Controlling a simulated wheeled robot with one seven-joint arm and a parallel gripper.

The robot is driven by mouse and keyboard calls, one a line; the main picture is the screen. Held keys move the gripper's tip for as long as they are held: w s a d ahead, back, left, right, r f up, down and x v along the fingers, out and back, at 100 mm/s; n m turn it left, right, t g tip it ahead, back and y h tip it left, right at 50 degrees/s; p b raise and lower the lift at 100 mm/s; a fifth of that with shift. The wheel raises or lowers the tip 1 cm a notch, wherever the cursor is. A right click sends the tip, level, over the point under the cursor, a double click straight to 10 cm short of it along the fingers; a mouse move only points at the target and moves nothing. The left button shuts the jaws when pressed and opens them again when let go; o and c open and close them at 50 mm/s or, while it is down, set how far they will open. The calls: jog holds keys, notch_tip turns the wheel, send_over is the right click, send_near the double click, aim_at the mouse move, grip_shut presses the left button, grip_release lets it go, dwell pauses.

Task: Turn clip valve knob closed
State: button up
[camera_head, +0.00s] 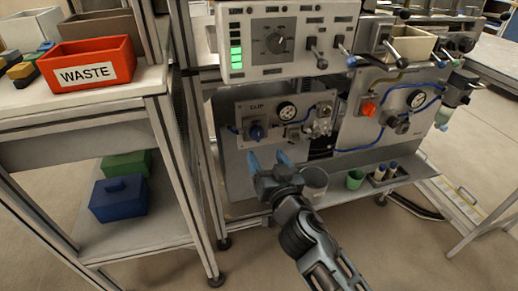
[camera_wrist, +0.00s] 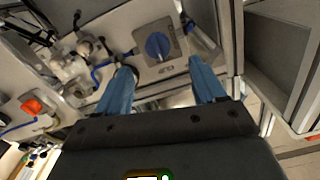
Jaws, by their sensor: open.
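The clip valve knob (camera_head: 257,132) is a round blue knob on a grey panel (camera_head: 237,108) labelled CLIP, at the panel's lower left. In the wrist view the blue knob (camera_wrist: 157,46) sits on a small square plate at the top centre, ahead of the fingers and between their lines. My gripper (camera_head: 268,158) has two blue fingers spread apart with nothing between them. It is below and in front of the knob, apart from it. The wrist view also shows my open gripper (camera_wrist: 163,85).
A red knob (camera_head: 368,108) and gauge are on the neighbouring panel. A control box (camera_head: 288,40) with levers overhangs above. A shelf below carries a grey cup (camera_head: 314,180) and a green cup (camera_head: 354,179). A metal frame post (camera_head: 185,110) stands left, beside a cart with a red WASTE bin (camera_head: 88,62).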

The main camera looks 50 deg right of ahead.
aim_at(259, 138)
jog(key=p+x, duration=0.1)
jog(key=x, duration=0.7)
jog(key=shift+d+r+p, duration=0.15)
jog(key=shift+d+p, duration=0.2)
jog(key=shift+d, duration=0.05)
jog(key=c, duration=1.1)
jog(key=shift+o, duration=0.2)
